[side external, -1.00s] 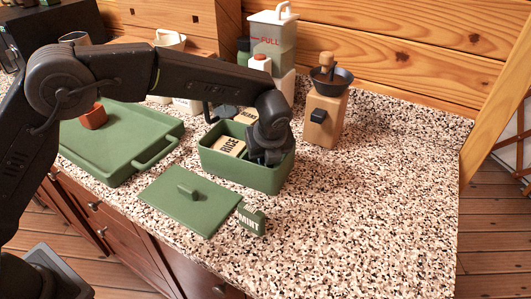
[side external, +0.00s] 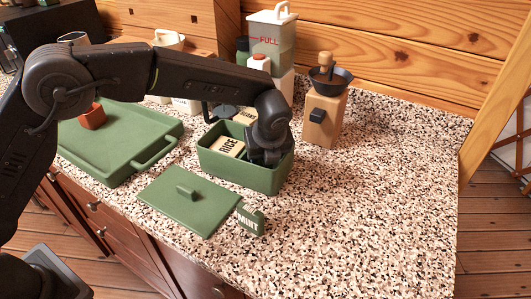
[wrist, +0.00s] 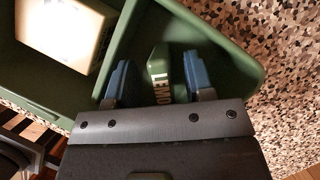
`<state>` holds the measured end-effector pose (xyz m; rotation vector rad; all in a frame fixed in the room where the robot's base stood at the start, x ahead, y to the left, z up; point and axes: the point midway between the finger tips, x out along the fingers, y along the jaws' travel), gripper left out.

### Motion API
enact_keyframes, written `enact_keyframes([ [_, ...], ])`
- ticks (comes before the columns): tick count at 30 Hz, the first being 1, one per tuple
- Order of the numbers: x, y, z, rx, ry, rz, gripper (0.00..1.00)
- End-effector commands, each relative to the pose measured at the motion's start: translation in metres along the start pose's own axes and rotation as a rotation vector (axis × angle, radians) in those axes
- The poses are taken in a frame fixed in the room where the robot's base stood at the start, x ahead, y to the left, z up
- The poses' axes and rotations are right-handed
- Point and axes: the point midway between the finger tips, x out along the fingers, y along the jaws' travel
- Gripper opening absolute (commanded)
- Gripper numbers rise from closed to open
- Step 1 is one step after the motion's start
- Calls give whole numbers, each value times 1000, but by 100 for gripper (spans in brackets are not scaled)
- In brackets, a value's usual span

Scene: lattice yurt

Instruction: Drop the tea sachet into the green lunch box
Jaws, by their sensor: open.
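The green lunch box (side external: 243,177) stands open on the speckled counter; its wall also shows in the wrist view (wrist: 254,73). My gripper (side external: 264,160) reaches down into the right part of the box. In the wrist view my gripper (wrist: 157,62) is open, its two blue fingers standing on either side of a green tea sachet marked with letters like LEMO (wrist: 161,80). That sachet is inside the box and hidden in the side view. A green tag-shaped sachet marked MINT (side external: 249,220) stands on the counter in front of the box.
A block marked RICE (side external: 229,147) fills the box's left part. The green lid (side external: 188,201) lies in front, a green tray (side external: 105,150) with a red-brown piece at left. A grinder (side external: 323,118) and a water container (side external: 272,45) stand behind. The counter's right is clear.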

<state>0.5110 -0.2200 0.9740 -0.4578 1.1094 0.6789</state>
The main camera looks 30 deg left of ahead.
Motion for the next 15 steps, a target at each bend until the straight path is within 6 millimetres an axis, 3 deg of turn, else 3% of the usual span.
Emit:
enact_keyframes([
  [15,-109,0,0,-1,-2,-12,48],
])
